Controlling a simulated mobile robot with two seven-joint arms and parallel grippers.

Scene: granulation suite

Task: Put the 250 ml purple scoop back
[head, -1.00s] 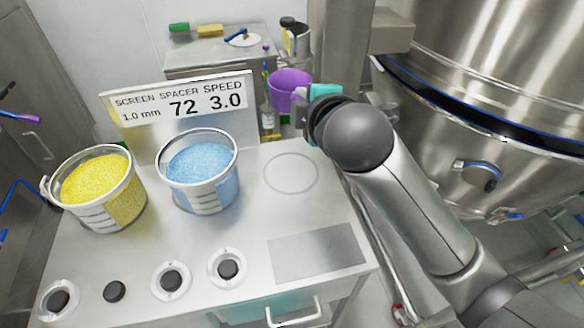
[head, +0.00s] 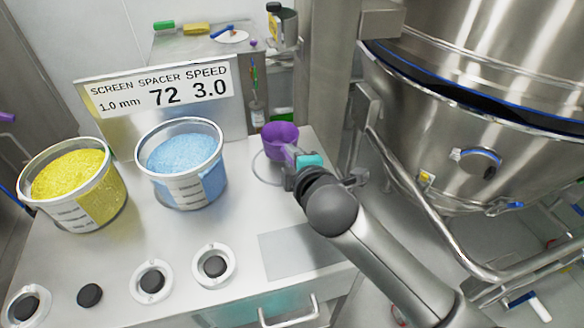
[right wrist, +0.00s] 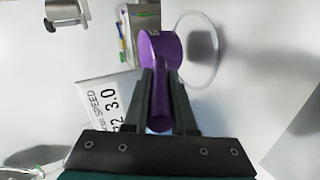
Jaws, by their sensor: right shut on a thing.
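The purple scoop (head: 281,139) is held by my right gripper (head: 300,162) near the right end of the steel table. The gripper is shut on its handle. In the right wrist view the purple handle (right wrist: 160,105) lies between the two dark fingers, with the cup (right wrist: 161,46) beyond them. A thin ring outline (head: 262,172) is marked on the table beneath and beside the scoop. It also shows in the right wrist view (right wrist: 214,62), beside the cup. I cannot tell whether the scoop touches the table. My left gripper is not in view.
A bucket of blue granules (head: 183,165) and a bucket of yellow granules (head: 75,185) stand to the left. A sign (head: 160,95) stands behind them. Several black knobs line the front. A large steel vessel (head: 480,110) is at the right.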

